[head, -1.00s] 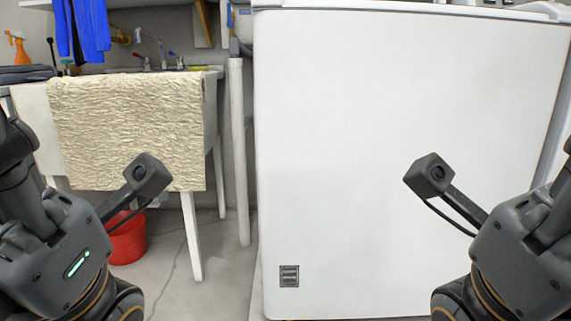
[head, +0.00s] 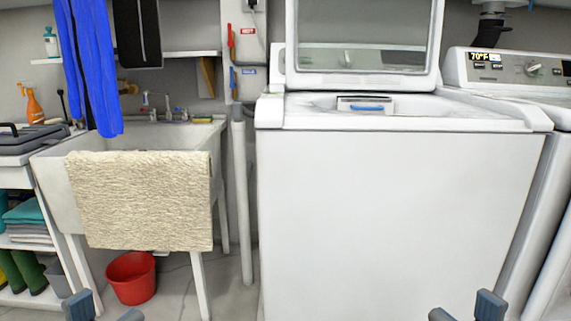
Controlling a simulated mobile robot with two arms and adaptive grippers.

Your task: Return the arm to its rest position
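My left gripper (head: 104,313) shows only as two blue-grey fingertips at the bottom edge, left of centre, below the red bucket. The fingertips are apart with nothing seen between them. My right gripper (head: 466,311) shows the same way at the bottom edge, right of centre, in front of the white washer (head: 390,220). Its fingertips are also apart, with nothing seen between them. The rest of both grippers and both arms is cut off below the picture.
The washer's lid (head: 365,40) stands open. A utility sink (head: 52,190) with a beige towel (head: 140,200) is at left, above a red bucket (head: 131,278). Blue trousers (head: 90,65) hang above the sink. A shelf (head: 15,243) is far left, a second appliance (head: 515,75) at right.

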